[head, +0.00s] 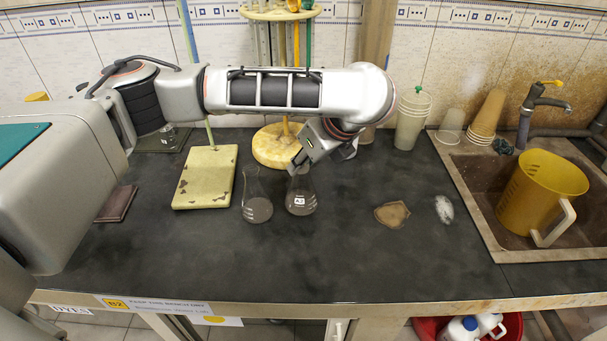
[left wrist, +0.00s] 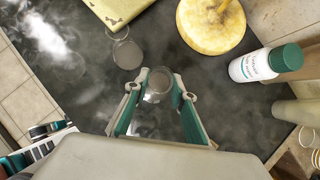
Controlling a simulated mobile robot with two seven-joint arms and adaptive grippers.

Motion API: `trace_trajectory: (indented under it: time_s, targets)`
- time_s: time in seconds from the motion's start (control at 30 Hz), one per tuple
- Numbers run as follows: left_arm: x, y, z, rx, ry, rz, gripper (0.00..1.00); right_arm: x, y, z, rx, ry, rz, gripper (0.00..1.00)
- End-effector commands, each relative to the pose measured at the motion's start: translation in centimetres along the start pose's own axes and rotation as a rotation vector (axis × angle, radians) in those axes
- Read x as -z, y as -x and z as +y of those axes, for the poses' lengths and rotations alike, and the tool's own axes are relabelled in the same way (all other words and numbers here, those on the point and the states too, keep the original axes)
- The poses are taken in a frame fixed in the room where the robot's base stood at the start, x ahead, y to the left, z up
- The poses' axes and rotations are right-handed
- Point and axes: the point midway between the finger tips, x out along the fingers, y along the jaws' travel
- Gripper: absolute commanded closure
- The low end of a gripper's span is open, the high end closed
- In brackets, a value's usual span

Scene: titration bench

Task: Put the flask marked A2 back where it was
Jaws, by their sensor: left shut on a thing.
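The flask marked A2 (head: 301,201) is a clear conical flask with a white label and grey contents. It is upright on the dark bench or just above it; I cannot tell which. My left gripper (head: 297,168) comes down from above and is shut on its neck. In the left wrist view, the flask (left wrist: 158,88) sits between the two green-padded fingers (left wrist: 160,95). A second, similar conical flask (head: 257,207) stands close by on its left, apart from it, and also shows in the left wrist view (left wrist: 127,54). My right gripper is not in view.
A pale yellow stand plate (head: 205,178) lies left of the flasks. A round yellow stand base (head: 273,152) is behind them. A brown patch (head: 392,214) and white patch (head: 444,209) mark the bench to the right, before the sink (head: 480,215). The front middle bench is clear.

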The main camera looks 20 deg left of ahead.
Motion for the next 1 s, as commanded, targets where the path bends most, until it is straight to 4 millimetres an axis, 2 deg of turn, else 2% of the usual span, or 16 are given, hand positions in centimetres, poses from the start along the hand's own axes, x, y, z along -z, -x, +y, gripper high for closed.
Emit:
trace_trajectory:
  time_s: [0.1,0.2,0.63,0.67,0.7,0.73,1.0]
  targets:
    - [1.3,-1.7,0.1,-0.004,-0.004,0.005,1.0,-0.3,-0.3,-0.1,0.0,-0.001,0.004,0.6]
    - [1.7,-2.5,0.1,-0.003,-0.002,0.003,1.0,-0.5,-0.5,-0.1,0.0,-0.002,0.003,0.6]
    - [1.9,-2.8,0.1,-0.002,-0.001,0.001,1.0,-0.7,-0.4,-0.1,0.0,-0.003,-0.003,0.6]
    - [1.9,-2.8,0.1,-0.002,-0.001,0.001,0.73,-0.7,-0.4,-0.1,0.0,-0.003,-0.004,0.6]
    - [1.9,-2.9,0.1,-0.002,-0.001,0.001,0.62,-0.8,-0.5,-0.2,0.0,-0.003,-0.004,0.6]
    - [1.9,-2.9,0.1,-0.002,-0.001,0.001,0.59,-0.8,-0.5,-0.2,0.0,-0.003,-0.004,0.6]
    - [1.9,-2.9,0.1,-0.002,-0.001,0.001,0.59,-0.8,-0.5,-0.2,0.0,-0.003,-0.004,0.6]
